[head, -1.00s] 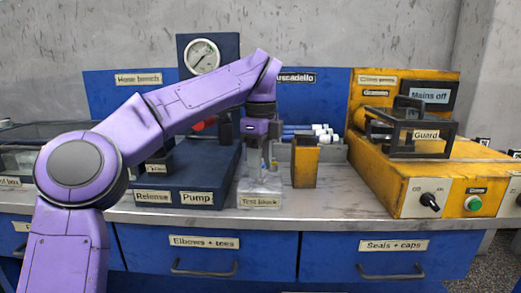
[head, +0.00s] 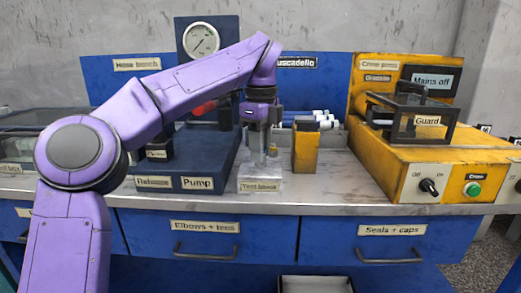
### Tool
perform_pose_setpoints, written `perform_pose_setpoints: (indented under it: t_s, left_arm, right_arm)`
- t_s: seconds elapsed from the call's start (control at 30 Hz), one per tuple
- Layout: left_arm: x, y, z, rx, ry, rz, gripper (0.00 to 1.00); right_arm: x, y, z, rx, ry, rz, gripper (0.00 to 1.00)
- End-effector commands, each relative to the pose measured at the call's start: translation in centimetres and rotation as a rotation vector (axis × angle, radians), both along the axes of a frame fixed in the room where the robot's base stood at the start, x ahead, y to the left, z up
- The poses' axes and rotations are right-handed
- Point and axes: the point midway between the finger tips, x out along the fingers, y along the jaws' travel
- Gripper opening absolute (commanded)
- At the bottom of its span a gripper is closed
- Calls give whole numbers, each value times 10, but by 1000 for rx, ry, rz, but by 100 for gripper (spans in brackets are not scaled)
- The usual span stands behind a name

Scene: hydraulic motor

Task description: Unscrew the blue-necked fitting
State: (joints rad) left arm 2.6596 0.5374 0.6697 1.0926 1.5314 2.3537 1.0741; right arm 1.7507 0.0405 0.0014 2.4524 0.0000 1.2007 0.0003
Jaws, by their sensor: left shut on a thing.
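The clear test block (head: 259,185) stands on the bench just right of the pump unit. My left gripper (head: 262,151) points straight down over it, its fingers shut on a fitting at the top of the block. The fitting is mostly hidden by the fingers, and its blue neck cannot be made out. A small brass-coloured piece (head: 273,150) shows beside the fingers on the right. My right gripper is not in view.
The pump unit (head: 196,170) with a gauge (head: 201,40) is close on the left. A yellow block (head: 306,148) stands close on the right, with white-capped blue tubes behind. The yellow crimp press (head: 440,165) fills the right. The bench's front strip is clear.

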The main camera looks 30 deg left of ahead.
Motion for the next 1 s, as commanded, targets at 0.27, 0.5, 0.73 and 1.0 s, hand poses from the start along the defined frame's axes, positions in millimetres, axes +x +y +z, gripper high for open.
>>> perform_pose_setpoints:
  t_s: [0.27,0.5,0.73,1.0]
  left_arm:
    - [0,-1,-3,1,-2,280,0]
    - [0,0,1,1,-1,401,0]
    - [0,0,0,1,0,407,0]
    - [0,-1,-2,1,-1,686,0]
  right_arm:
    - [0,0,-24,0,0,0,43]
    - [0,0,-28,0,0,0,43]
    - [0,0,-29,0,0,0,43]
    - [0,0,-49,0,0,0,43]
